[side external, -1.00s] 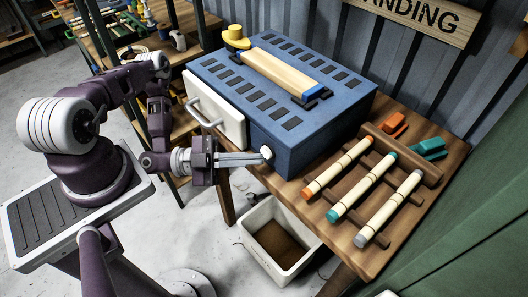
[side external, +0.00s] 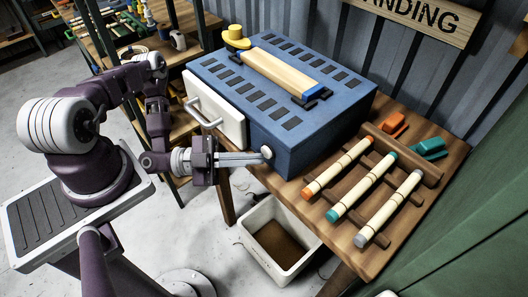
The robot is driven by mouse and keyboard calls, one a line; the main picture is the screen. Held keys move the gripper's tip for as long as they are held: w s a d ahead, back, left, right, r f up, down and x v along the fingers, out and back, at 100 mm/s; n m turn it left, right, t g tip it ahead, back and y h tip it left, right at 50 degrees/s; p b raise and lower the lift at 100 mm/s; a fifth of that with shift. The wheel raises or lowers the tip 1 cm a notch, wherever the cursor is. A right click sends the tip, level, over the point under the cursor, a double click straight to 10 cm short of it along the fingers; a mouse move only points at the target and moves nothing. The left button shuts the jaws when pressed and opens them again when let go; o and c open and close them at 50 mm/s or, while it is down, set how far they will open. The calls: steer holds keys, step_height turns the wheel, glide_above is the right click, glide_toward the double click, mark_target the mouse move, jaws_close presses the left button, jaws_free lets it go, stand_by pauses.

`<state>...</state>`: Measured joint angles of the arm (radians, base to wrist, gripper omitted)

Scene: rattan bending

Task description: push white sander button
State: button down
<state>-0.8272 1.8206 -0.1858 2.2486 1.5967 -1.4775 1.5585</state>
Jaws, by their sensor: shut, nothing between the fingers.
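The white sander button (side external: 267,152) is a small round knob on the front face of the blue sander box (side external: 285,120), right of its white front panel. My gripper (side external: 258,158) is shut and empty, pointing right. Its fingertips are at the button and look to be touching it; I cannot tell how far the button is pressed in. The fingertips partly overlap the button's left side.
A wooden rack (side external: 401,152) with several capped rattan sticks lies on the table at right. A white bin (side external: 280,240) stands on the floor below. A yellow object (side external: 236,38) sits behind the box.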

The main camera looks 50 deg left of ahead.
steer(key=s, duration=0.6)
